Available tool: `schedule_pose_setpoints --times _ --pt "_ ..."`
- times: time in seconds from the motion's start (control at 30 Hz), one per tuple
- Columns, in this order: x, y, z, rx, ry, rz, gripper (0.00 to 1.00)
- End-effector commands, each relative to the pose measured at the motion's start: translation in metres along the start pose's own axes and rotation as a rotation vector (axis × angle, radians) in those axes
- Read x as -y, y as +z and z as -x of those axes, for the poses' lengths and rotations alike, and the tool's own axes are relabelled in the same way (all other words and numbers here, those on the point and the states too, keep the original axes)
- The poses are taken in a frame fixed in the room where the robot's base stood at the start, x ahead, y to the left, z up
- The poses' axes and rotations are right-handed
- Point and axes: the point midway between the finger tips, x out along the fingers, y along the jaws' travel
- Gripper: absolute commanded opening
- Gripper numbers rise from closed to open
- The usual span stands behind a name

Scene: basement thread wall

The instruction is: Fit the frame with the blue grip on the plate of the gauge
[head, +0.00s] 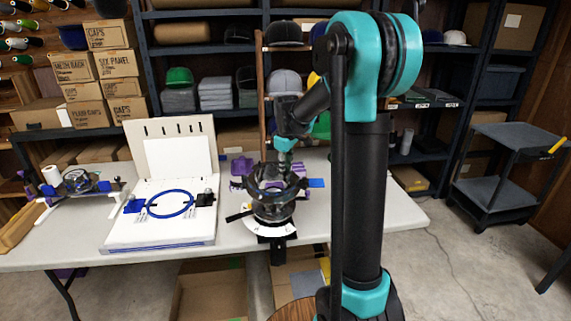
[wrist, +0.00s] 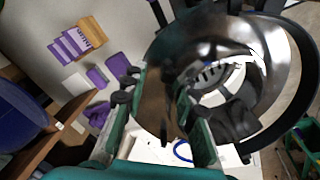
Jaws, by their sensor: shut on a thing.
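My gripper (head: 284,165) is above the table's front right part in the head view. Its fingers (wrist: 158,108) are shut on the wall of a shiny dark, hoop-like frame (wrist: 178,62). In the head view a blue grip (head: 316,182) sticks out at this frame's right side. The gauge stands below at the table's front edge, with a pale marked plate (head: 274,228) and a dark bracket (head: 277,254). The frame is over the gauge, tilted in the wrist view. I cannot tell whether they touch; the frame and my gripper partly hide the gauge.
A white board (head: 119,232) with a blue ring (head: 171,204) lies left of the gauge. Another fixture with a hoop (head: 76,182) stands farther left. Purple pieces (head: 242,166) lie behind the gauge. The table (head: 365,213) is clear at right.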

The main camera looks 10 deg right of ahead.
Motion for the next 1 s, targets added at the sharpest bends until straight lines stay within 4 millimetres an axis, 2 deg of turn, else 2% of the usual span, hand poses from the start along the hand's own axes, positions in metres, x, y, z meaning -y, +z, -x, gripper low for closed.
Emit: schedule_pose_setpoints --times 0.6,1.0 --pt "0.000 0.000 -0.052 0.000 0.000 0.000 0.00" --pt "0.001 0.000 -0.061 0.000 0.000 0.000 0.00"
